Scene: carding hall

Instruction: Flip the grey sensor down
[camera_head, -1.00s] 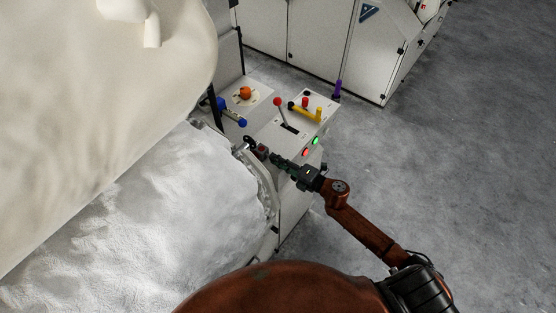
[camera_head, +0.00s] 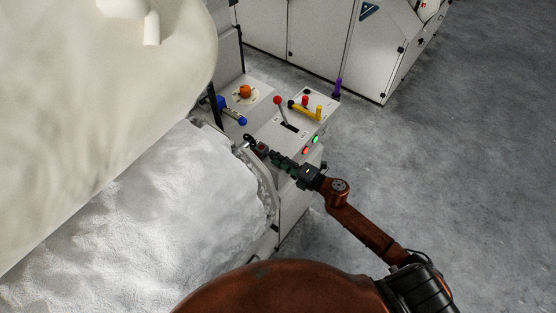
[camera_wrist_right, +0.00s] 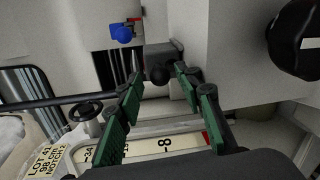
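My right gripper (camera_head: 266,152) reaches in from the right to the near left corner of the control panel. In the right wrist view its green fingers (camera_wrist_right: 158,82) are spread apart. A dark grey block with a black rounded end (camera_wrist_right: 160,62), which looks like the grey sensor, sits just past and between the fingertips. I see a gap on each side of it, so the fingers do not appear closed on it. In the head view the sensor is too small and too close to the gripper to make out clearly. My left gripper is not in view.
The white control panel (camera_head: 265,127) carries a red-knobbed lever (camera_head: 278,101), a yellow handle (camera_head: 309,110), an orange knob (camera_head: 245,92) and a blue handle (camera_head: 234,117). White fibre (camera_head: 150,220) lies at the left. Grey floor (camera_head: 450,150) is clear at the right.

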